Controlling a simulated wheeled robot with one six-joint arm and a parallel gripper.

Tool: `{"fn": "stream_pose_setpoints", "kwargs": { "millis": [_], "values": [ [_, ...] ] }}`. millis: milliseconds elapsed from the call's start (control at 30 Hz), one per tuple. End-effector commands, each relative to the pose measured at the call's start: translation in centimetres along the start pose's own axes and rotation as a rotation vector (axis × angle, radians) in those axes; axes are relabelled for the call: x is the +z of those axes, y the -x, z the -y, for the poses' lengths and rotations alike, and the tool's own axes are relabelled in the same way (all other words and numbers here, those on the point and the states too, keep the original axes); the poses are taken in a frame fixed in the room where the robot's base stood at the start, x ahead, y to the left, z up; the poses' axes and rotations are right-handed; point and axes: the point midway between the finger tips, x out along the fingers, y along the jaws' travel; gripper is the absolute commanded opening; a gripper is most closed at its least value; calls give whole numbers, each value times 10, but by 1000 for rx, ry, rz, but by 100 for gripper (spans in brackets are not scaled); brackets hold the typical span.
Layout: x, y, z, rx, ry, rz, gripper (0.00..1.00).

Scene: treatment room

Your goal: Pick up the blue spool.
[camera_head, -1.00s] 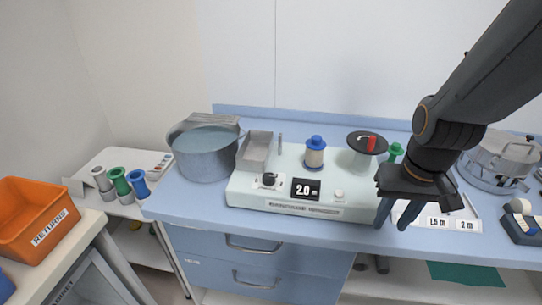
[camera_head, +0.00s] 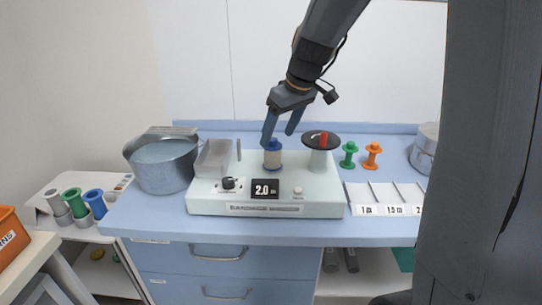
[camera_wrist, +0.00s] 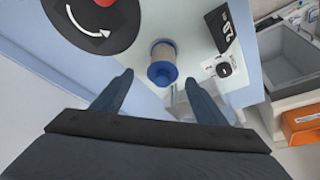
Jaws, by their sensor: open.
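A spool with blue ends and a beige winding (camera_head: 273,160) stands upright on the pale machine (camera_head: 205,208). In the wrist view it (camera_wrist: 163,58) shows its blue end, between and beyond the fingertips. My gripper (camera_head: 278,139) is open just above and around the top of this spool, with nothing visibly held. The wrist view shows both fingers (camera_wrist: 159,78) spread apart. Another blue spool (camera_head: 96,204) stands on the white side stand at the left, beside a green and a grey one.
A crank disc with a red handle (camera_head: 323,140) stands close right of the spool. A metal tray (camera_head: 213,160) and a large pot (camera_head: 163,168) are to the left. A green spool (camera_head: 348,155) and an orange spool (camera_head: 372,155) stand to the right, behind a length-marked board (camera_head: 388,210).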

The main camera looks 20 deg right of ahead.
Motion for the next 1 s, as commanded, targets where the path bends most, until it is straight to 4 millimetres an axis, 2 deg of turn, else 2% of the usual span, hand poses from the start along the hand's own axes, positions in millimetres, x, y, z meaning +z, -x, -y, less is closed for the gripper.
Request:
{"fn": "stream_pose_setpoints", "kwargs": {
  "millis": [367, 700, 1000],
  "values": [
    [-5, -32, 2, -5, 15, -3, 67],
    [-8, -71, 6, -4, 13, -4, 67],
    [-8, -76, 5, -1, 13, -6, 67]
  ]
}}
